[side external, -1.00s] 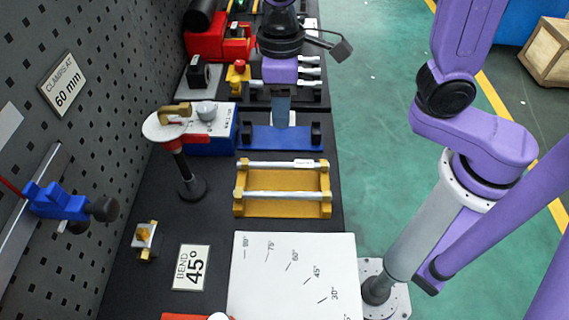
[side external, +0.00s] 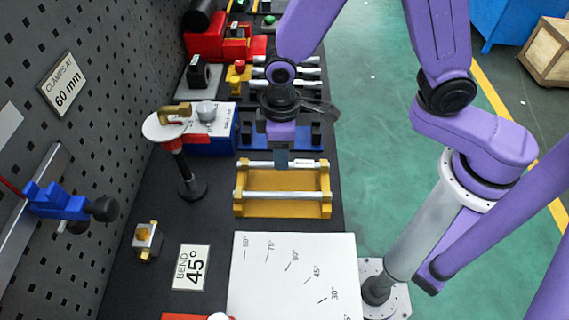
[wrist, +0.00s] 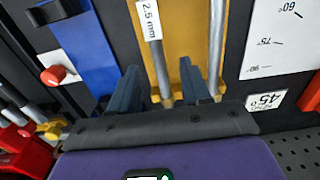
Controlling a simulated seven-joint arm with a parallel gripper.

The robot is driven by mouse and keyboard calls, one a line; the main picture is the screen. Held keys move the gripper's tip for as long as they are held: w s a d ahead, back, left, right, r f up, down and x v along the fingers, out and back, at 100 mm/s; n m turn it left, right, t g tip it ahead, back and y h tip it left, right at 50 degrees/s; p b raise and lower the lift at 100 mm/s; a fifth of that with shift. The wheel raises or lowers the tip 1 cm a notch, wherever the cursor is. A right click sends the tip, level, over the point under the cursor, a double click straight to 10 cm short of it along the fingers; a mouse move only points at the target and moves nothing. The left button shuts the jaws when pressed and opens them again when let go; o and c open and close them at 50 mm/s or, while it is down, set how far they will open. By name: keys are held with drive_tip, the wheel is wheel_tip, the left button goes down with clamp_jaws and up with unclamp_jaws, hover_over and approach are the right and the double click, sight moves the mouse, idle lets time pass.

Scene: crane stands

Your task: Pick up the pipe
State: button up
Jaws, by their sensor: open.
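Two grey pipes lie across the yellow rack (side external: 285,207). The rear pipe (side external: 258,164) carries a white label, which reads "2.5 mm" in the wrist view (wrist: 150,22). The front pipe (side external: 285,195) lies parallel to it and is plain. My gripper (side external: 281,164) points down at the rear pipe, near its middle. In the wrist view my gripper (wrist: 159,80) is open, with the labelled pipe (wrist: 159,70) running between its fingers. Neither finger is visibly closed on it. The exact height of the fingertips over the pipe is hard to tell.
A blue rack (side external: 247,140) stands just behind the yellow one. A round-topped post (side external: 187,165) stands to the left. A white angle board (side external: 285,285) and a "BEND 45°" card (side external: 191,268) lie in front. A pegboard wall (side external: 90,130) bounds the left side.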

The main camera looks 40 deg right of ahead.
sight(299, 165)
drive_tip(key=shift+w+f, duration=0.15)
drive_tip(key=shift+f, duration=1.75)
clamp_jaws()
